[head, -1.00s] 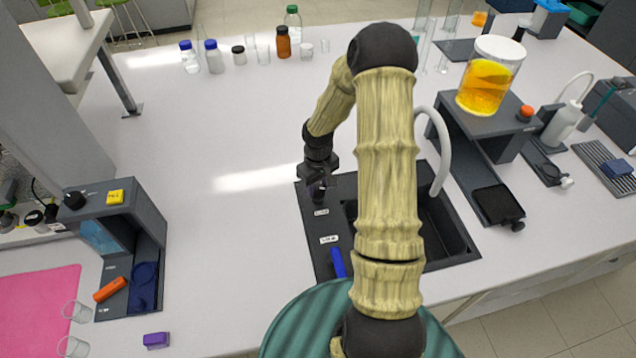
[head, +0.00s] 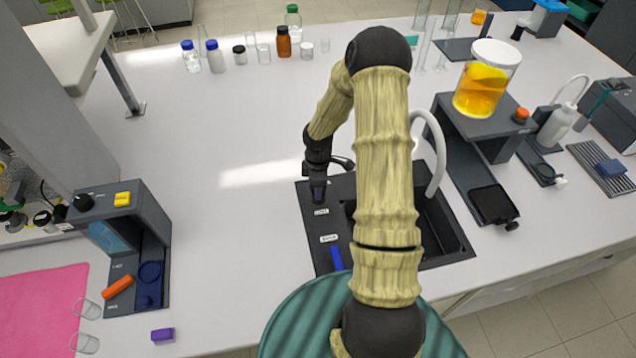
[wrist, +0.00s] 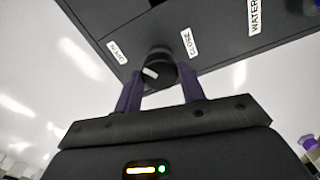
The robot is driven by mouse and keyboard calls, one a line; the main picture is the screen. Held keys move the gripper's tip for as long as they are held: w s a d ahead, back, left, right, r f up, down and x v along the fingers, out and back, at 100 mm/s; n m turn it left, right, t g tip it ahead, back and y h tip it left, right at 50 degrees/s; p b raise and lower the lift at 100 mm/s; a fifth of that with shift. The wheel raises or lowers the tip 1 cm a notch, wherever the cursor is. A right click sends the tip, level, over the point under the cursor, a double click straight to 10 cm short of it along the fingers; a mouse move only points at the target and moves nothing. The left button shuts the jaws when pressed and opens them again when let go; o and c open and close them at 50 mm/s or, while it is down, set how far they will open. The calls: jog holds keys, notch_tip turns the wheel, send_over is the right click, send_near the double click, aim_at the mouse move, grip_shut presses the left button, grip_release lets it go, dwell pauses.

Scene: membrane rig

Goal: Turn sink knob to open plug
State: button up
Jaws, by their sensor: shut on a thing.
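The sink (head: 310,228) is a dark unit set in the white bench, with a basin at its right and a flat panel along its left. The sink knob (wrist: 160,58) is round and black with a white mark, and sits on the panel between labels reading OPEN (wrist: 117,52) and CLOSE (wrist: 189,43). The white mark lies on the OPEN side in the wrist view. My gripper (wrist: 160,88) has its two dark purple fingers on either side of the knob, shut on it. In the head view my gripper (head: 318,192) hides the knob. The plug is not visible.
A blue lever (head: 336,258) stands on the panel nearer me, by a WATER label (wrist: 255,16). A grey stand with a yellow-filled jar (head: 482,90) is to the right.

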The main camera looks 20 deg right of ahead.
jog(key=shift+n+p, duration=0.4)
jog(key=shift+n, duration=0.8)
jog(key=o, duration=1)
jog(key=shift+c, duration=0.2)
notch_tip(320, 180, up, 18)
jog(key=b, duration=0.2)
jog(key=shift+f, duration=0.25)
jog(key=shift+a, duration=0.1)
